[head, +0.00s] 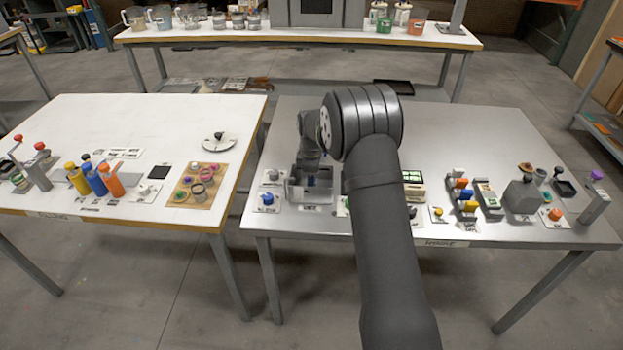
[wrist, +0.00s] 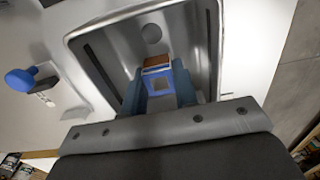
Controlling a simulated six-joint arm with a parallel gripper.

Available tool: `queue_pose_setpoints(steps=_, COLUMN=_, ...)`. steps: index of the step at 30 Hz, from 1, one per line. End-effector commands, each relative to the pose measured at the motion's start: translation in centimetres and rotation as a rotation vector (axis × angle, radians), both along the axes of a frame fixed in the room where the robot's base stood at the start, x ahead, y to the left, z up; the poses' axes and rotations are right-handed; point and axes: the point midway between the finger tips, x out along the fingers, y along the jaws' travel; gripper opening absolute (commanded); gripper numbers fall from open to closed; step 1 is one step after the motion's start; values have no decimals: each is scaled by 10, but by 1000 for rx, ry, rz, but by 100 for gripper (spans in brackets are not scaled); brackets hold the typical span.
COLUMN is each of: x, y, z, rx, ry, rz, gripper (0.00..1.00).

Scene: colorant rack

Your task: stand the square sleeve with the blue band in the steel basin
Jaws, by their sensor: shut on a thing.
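The square sleeve (wrist: 158,71) with a blue band and a brownish edge is between my two blue-grey fingers in the wrist view. My gripper (wrist: 160,88) is shut on it. The steel basin (wrist: 214,50) surrounds the sleeve and fingertips in that view, with a round drain (wrist: 152,34) beyond them. In the head view the basin (head: 327,195) stands near the front left of the steel table, with my gripper (head: 312,174) reaching down into it and a bit of blue showing. I cannot tell whether the sleeve touches the basin floor.
A blue knob (wrist: 20,80) on a white plate stands beside the basin; it also shows in the head view (head: 267,198). Several fixtures, including a grey block (head: 522,197), line the table's right side. A white table (head: 120,120) with bottles stands at left.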

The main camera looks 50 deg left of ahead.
Motion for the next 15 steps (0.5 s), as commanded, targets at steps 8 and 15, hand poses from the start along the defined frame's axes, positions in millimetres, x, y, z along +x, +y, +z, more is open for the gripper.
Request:
queue_pose_setpoints(steps=8, x=0, y=0, z=0, rx=0, ry=0, rz=0, gripper=6)
queue_pose_setpoints(steps=15, x=0, y=0, z=-5, rx=0, ry=0, rz=0, gripper=6)
